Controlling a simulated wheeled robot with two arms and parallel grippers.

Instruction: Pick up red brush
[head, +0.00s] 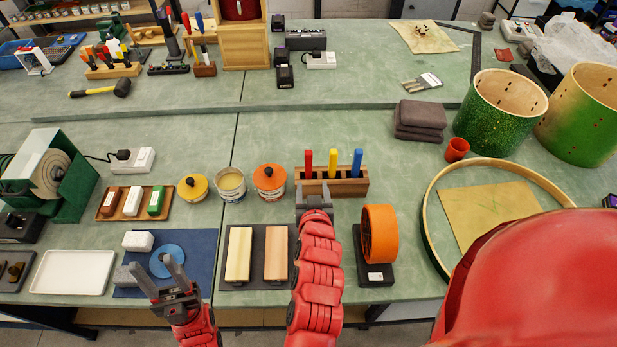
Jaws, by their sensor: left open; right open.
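A red upright handle (308,163), which looks like the red brush, stands in a wooden holder (353,188). It is left of a yellow handle (333,163) and a blue handle (357,162). The lower part of the red brush is hidden in the holder. My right gripper (313,192) is open and empty, at the near side of the holder just below the red handle in the picture; I cannot tell whether it touches the holder. My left gripper (150,264) is open over the blue mat, well left of the holder and apart from it.
Left of the holder are an orange-lidded jar (270,180), an open jar (231,183) and a yellow-lidded jar (192,188). An orange roll (380,234) stands at the near right. Two wooden blocks (240,253) lie left of my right arm. The bench behind the holder is clear.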

